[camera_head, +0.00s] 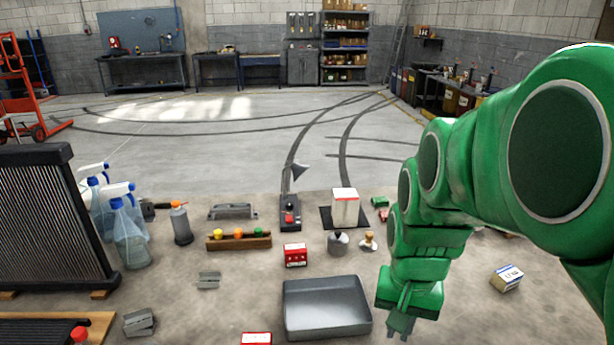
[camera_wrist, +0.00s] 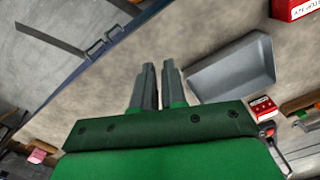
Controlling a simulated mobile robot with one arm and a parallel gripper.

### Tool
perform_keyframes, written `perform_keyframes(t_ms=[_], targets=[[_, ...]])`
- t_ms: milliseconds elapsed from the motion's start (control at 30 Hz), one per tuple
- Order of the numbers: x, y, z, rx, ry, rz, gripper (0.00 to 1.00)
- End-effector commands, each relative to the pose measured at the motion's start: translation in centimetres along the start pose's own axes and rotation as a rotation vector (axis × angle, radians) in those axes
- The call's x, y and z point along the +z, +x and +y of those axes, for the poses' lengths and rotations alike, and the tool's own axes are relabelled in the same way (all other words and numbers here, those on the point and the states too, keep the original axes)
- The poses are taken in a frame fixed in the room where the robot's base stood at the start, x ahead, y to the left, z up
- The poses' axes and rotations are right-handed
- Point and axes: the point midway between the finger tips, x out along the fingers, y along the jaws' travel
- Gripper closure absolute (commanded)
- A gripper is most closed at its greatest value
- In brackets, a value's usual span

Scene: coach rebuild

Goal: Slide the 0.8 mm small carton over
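A small red-and-white carton (camera_head: 295,254) stands on the floor behind the grey tray; it also shows in the wrist view (camera_wrist: 262,107). A second red-and-white carton (camera_head: 256,339) is cut off at the bottom edge, and a large red box with lettering shows at the wrist view's top right (camera_wrist: 296,8). A white, blue and yellow carton (camera_head: 507,278) lies at the right. The print is too small to tell which is 0.8 mm. My gripper (camera_head: 401,327) points down right of the tray, apart from all cartons. Its fingers (camera_wrist: 158,68) are slightly apart and empty.
The grey tray (camera_head: 328,334) is close left of my gripper. Behind it stand a metal cup (camera_head: 338,243), a white box on a black mat (camera_head: 344,208) and a wooden rack (camera_head: 239,242). Spray bottles (camera_head: 130,235) and a radiator (camera_head: 50,222) are left. Floor around the right carton is clear.

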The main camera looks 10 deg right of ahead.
Motion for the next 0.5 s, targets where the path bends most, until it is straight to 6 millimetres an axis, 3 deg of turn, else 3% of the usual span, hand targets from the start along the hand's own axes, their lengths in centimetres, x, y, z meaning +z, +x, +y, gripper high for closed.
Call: perform_keyframes(t_ms=[200,500], targets=[[-6.9,0.5,1.6,-0.012,0.229,0.059,1.00],[-14.8,1.7,5.3,-0.003,0.514,0.111,1.00]])
